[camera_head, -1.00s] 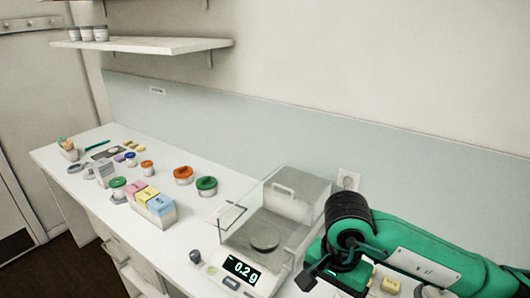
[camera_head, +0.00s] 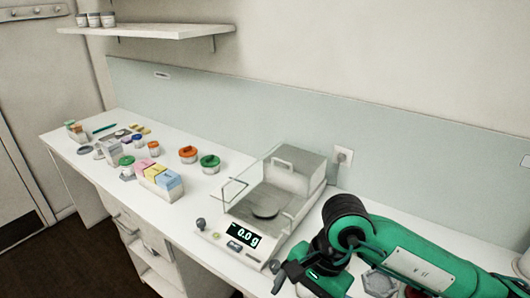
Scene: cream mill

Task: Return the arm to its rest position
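My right arm, green with a black joint, comes in from the right edge. Its dark gripper (camera_head: 282,277) is low in the picture, just right of the balance's front corner and over the counter's front part. The finger gap is not clear, and I see nothing held. My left gripper is out of view. The balance (camera_head: 262,232) stands on the white counter (camera_head: 180,222) left of the arm.
Left of the balance stand green-lidded (camera_head: 210,163) and orange-lidded (camera_head: 188,154) jars, and a box with coloured blocks (camera_head: 160,181). A grey hexagonal dish (camera_head: 380,282) lies below my forearm. A shelf (camera_head: 160,32) hangs at upper left. A wall socket (camera_head: 343,156) is behind the balance.

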